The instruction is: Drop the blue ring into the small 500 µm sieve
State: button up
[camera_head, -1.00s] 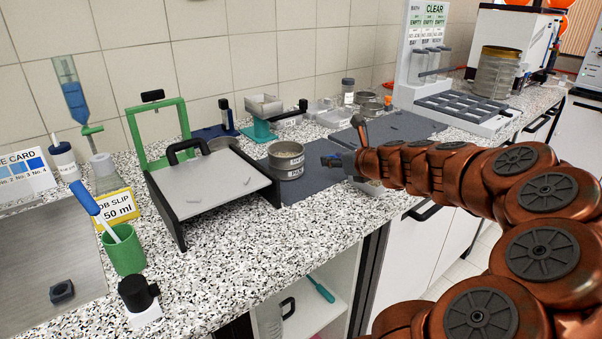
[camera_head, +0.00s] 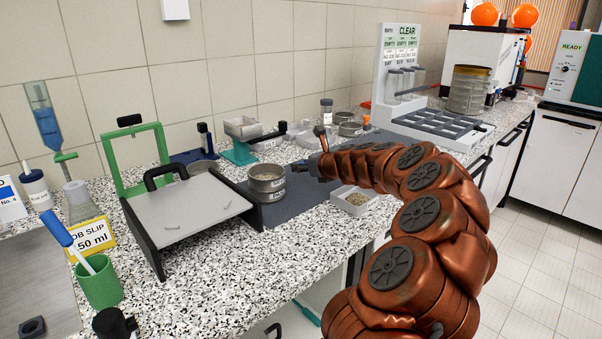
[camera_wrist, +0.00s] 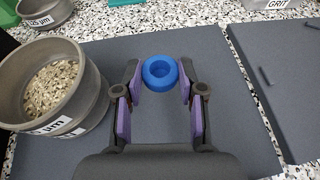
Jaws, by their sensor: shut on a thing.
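My gripper (camera_wrist: 160,90) is shut on the blue ring (camera_wrist: 160,73), which sits between the fingertips above the dark mat. A round metal sieve (camera_wrist: 92,101) holding pale grains stands left of the gripper in the wrist view. Its label ends in "µm", but the number is not readable. Another sieve (camera_wrist: 52,20), labelled "125 µm", is at the top left. In the head view, my gripper (camera_head: 318,168) is just right of a round metal stack (camera_head: 267,181) on the mat; the ring is too small to make out there. I cannot tell which sieve is the 500 µm one.
A white tray of grains (camera_head: 354,207) lies near the counter's front edge, beside my arm. A grey board with a black handle (camera_head: 190,213) stands left of the stack.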

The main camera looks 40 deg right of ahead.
aim_at(301, 179)
jog(key=w+d, duration=0.1)
jog(key=w, duration=0.1)
jog(key=shift+w+d+f, duration=0.15)
jog(key=shift+w+d, duration=0.15)
jog(key=shift+d, duration=0.05)
jog(key=shift+w+f, duration=0.1)
jog(key=shift+w, duration=0.15)
jog(key=shift+d+f+b, duration=0.1)
jog(key=shift+f+b, duration=0.2)
jog(key=shift+f, duration=1.4)
jog(key=shift+f, duration=0.1)
jog(key=o, duration=0.8)
